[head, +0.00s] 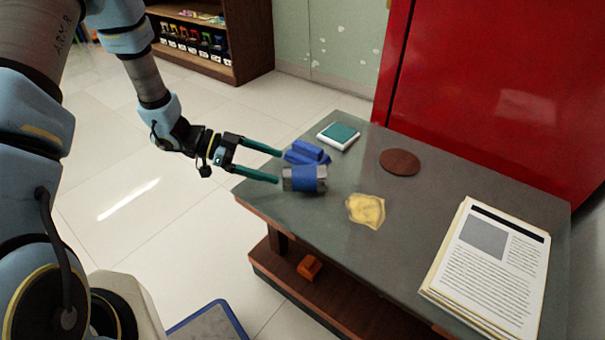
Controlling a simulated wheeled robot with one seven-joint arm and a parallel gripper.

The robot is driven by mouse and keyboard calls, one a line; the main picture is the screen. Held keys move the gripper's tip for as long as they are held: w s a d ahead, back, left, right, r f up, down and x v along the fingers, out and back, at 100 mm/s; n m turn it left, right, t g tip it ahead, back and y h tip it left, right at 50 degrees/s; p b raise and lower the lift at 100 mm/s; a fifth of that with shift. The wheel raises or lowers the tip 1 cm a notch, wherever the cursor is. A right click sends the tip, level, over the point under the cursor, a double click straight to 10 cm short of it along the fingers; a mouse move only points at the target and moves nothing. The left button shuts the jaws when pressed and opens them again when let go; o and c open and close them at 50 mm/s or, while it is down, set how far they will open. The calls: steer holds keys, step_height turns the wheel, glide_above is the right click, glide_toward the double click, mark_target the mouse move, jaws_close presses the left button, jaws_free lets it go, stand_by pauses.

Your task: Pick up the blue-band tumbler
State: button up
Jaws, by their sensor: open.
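The blue-band tumbler (304,178) is a grey cup with a wide blue band around its middle. It appears to lie on its side near the left edge of the grey tabletop (335,220). My gripper (280,167) comes in from the left with its two teal fingers apart and nothing held between them. The nearer fingertip is close to the tumbler's left end; I cannot tell whether it touches. A blue object (307,152) lies just behind the tumbler, near the farther fingertip.
A teal-and-white box (338,135), a brown disc (400,162), a crumpled yellow cloth (366,210) and a printed paper stack (492,265) lie on the table. An orange block (309,267) sits on the lower shelf. A red cabinet (490,90) stands behind.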

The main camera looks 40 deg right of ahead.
mark_target(294, 169)
steer(key=b+x, duration=0.1)
steer(key=x, duration=0.8)
steer(key=shift+w+d+r+b, duration=0.15)
steer(key=shift+w+r+b, duration=0.05)
steer(key=shift+b, duration=0.15)
steer(key=c, duration=1.2)
steer(key=shift+c, duration=0.2)
steer(key=shift+r, duration=0.1)
